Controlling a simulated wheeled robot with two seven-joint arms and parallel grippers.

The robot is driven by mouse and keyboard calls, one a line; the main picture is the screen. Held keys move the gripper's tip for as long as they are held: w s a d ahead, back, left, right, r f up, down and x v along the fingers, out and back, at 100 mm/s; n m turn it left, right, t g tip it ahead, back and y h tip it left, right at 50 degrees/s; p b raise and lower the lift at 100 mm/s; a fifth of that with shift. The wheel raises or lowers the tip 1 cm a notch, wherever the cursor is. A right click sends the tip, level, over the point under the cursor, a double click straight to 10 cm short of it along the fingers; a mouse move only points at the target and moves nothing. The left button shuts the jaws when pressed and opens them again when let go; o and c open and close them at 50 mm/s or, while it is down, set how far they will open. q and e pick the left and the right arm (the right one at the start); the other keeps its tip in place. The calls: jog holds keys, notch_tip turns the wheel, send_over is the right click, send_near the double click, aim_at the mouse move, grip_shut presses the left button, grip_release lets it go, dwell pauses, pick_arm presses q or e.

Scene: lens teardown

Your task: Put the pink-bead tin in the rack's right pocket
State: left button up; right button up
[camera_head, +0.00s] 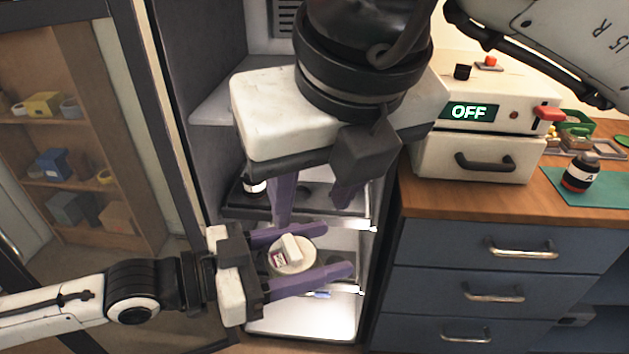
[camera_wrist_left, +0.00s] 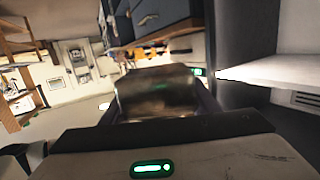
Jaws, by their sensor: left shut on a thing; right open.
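A round tin (camera_head: 304,262) with a pale lid, a raised white bar and a small pink-marked label sits between the purple fingers of my left gripper (camera_head: 338,248), which is shut on it. In the left wrist view the tin (camera_wrist_left: 158,95) is a blurred brownish metal body filling the jaws. My right gripper (camera_head: 313,213) is open and empty above it, fingers pointing down into the open cabinet. A dark rack (camera_head: 340,212) lies on the cabinet shelf behind the fingers. A dark bottle with a white band (camera_head: 255,187) stands at its left; its right part is partly hidden.
The tall cabinet's lit lower shelf (camera_head: 300,322) is below the tin. Right of it stands a drawer unit (camera_head: 490,260) with a white device reading OFF (camera_head: 470,112) and a bottle marked A (camera_head: 580,174) on a green mat. A wooden shelf (camera_head: 60,130) is at left.

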aim_at(301, 238)
jog(key=x, duration=1.1)
jog(key=shift+f, duration=0.3)
jog(key=c, duration=0.7)
pick_arm(q)
jog(key=o, duration=1.1)
pick_arm(e)
jog(key=shift+c, duration=1)
pick_arm(q)
jog(key=shift+a, duration=0.1)
